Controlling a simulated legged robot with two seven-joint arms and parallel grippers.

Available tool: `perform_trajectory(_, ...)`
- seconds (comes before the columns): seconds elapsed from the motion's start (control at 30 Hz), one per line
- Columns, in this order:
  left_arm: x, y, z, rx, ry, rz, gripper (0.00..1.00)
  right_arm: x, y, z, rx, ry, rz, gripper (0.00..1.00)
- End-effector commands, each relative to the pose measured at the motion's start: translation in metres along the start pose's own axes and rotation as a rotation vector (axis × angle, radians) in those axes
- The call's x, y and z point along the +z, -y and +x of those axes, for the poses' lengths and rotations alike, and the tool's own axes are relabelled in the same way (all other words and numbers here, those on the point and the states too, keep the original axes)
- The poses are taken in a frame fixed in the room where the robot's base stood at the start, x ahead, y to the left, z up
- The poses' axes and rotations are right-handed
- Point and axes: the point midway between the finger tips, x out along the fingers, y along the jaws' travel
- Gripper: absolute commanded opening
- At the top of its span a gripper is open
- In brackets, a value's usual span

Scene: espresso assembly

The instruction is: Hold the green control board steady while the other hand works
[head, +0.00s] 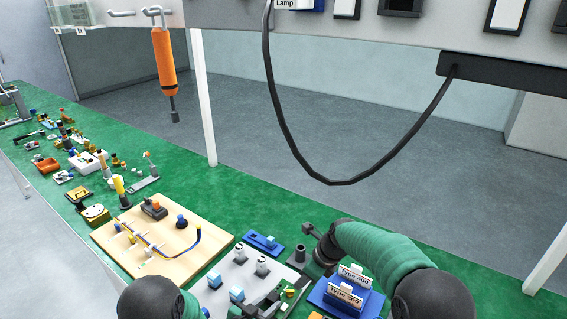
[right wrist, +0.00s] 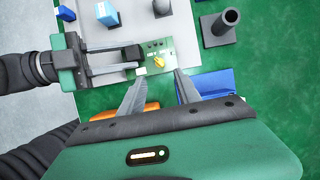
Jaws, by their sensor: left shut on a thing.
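The green control board (right wrist: 156,48) lies at the edge of the white plate in the right wrist view, with small parts and a yellow piece on it. In the head view part of the board (head: 289,293) shows near the bottom edge. My left gripper (right wrist: 138,54) comes in from the left and is shut on the board's left side. My right gripper (right wrist: 160,77) is open, its two grey fingers apart and pointing at the board's near edge. Nothing shows between its fingertips.
A dark hollow post (right wrist: 221,28) stands right of the board. A blue holder (head: 340,301) with labelled blocks is at right. A wooden board (head: 150,236) lies left. An orange tool (head: 163,63) and black cable (head: 300,165) hang above.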

Motion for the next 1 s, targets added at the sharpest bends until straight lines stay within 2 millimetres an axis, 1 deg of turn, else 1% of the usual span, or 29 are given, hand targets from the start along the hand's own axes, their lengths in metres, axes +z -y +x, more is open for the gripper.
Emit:
perform_trajectory(0.17, 0.0, 0.0, 0.0, 0.0, 0.0, 0.0, 0.0, 0.0, -0.002, 0.018, -0.004, 0.0, 0.018, 0.4)
perform_trajectory(0.5, 0.0, 0.0, 0.0, 0.0, 0.0, 0.0, 0.0, 0.0, -0.002, 0.076, -0.004, 0.0, 0.016, 0.4)
perform_trajectory(0.6, 0.0, 0.0, 0.0, 0.0, 0.0, 0.0, 0.0, 0.0, -0.002, 0.089, -0.004, 0.001, 0.015, 0.4)
perform_trajectory(0.77, 0.0, 0.0, 0.0, 0.0, 0.0, 0.0, 0.0, 0.0, -0.001, 0.099, -0.005, 0.001, 0.015, 0.4)
perform_trajectory(1.0, 0.0, 0.0, 0.0, 0.0, 0.0, 0.0, 0.0, 0.0, -0.001, 0.1, -0.006, 0.002, 0.015, 0.4)
